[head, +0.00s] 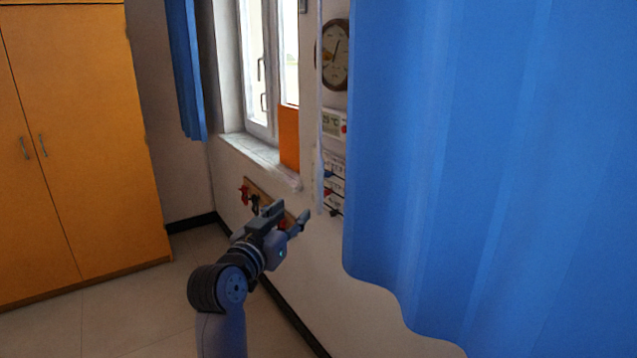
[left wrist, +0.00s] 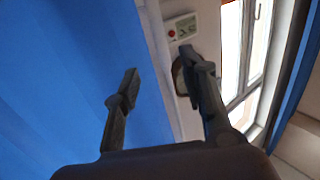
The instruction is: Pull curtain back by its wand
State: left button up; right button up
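The large blue curtain (head: 480,150) hangs across the right side of the head view and fills the left of the left wrist view (left wrist: 60,70). Its wand (head: 319,110) is a thin pale rod hanging upright just left of the curtain's edge. In the left wrist view the wand (left wrist: 157,50) runs slanted between the two fingers. My left gripper (head: 290,214) is open, its fingers well apart, near the wand's lower end. I cannot tell how far the wand lies beyond the fingertips; neither finger visibly touches it. My right gripper is not in view.
A window (head: 265,70) with a sill (head: 262,158) is left of the wand. A second blue curtain (head: 185,70) hangs beyond it. A clock (head: 336,55), thermometer display (head: 332,123) and hook rack (head: 262,200) are on the wall. An orange wardrobe (head: 80,140) stands left; the floor between is clear.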

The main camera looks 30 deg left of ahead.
aim_at(317, 188)
pick_arm(q)
jog(key=w+a+p, duration=0.1)
jog(key=w, duration=0.3)
jog(key=w+a+p, duration=0.1)
jog(key=w, duration=0.4)
jog(key=w+p, duration=0.1)
jog(key=w, duration=0.4)
jog(key=shift+w+a, duration=0.15)
jog(key=shift+a, duration=0.25)
jog(key=shift+w+a, duration=0.15)
jog(key=shift+w, duration=0.45)
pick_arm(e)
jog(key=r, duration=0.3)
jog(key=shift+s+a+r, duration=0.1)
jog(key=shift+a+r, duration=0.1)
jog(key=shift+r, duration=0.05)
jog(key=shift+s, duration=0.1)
pick_arm(q)
grip_shut()
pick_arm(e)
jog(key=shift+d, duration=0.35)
